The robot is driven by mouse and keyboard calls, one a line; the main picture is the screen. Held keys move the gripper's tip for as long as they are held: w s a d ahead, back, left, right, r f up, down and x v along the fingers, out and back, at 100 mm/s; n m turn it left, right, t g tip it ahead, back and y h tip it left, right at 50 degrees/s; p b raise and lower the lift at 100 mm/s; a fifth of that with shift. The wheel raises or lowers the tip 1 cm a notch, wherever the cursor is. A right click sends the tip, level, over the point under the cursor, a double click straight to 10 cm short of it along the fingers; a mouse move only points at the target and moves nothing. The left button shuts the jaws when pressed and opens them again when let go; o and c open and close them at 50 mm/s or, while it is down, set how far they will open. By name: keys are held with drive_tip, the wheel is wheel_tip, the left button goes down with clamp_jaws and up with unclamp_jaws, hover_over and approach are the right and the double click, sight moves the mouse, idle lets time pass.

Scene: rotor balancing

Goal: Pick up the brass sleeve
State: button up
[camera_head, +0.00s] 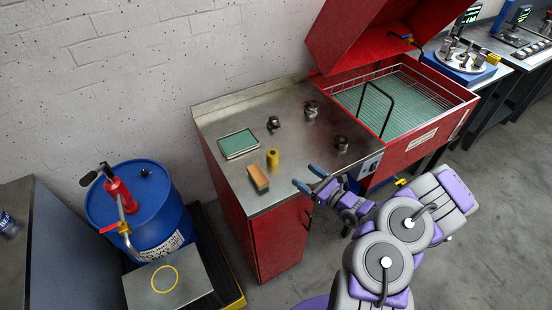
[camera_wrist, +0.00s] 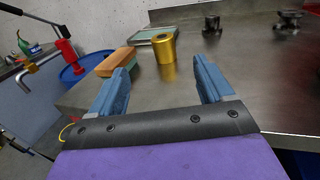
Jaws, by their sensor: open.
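The brass sleeve (camera_head: 273,157) stands upright on the steel top of the red cabinet, a short gold cylinder with a hole in its top. In the wrist view the sleeve (camera_wrist: 163,47) is ahead of my gripper, in line with the gap between the jaws. My gripper (camera_head: 310,180) is at the front right edge of the cabinet top, to the right of the sleeve and apart from it. In the wrist view my gripper (camera_wrist: 165,82) shows two blue fingers spread wide with nothing between them.
An orange-brown block (camera_head: 258,178) lies close to the sleeve, with a green-topped tray (camera_head: 238,145) behind. Several dark metal parts, one here (camera_head: 341,144), stand on the steel top (camera_head: 300,155). A red washer with an open lid (camera_head: 420,135) is at right, a blue drum (camera_head: 150,220) at left.

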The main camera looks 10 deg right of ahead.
sight(277, 158)
drive_tip(key=shift+d+f, duration=0.4)
drive_tip(key=shift+w+a, duration=0.15)
drive_tip(key=shift+w, duration=0.1)
drive_tip(key=b+x, duration=0.2)
drive_tip(key=x, duration=0.8)
drive_tip(key=shift+w+a+f, duration=0.1)
drive_tip(key=shift+w+a, duration=0.3)
drive_tip(key=shift+w, duration=0.3)
drive_tip(key=x, duration=0.1)
drive_tip(key=b+x, duration=0.1)
drive_tip(key=x, duration=0.2)
drive_tip(key=shift+s+a+f, duration=0.15)
drive_tip(key=shift+a+f, duration=0.1)
drive_tip(key=shift+f, duration=0.05)
drive_tip(key=shift+w+a+r, duration=0.1)
drive_tip(key=shift+w+a, duration=0.2)
drive_tip(key=shift+w, duration=0.25)
drive_tip(key=shift+c, duration=0.4)
drive_tip(key=c, duration=1.3)
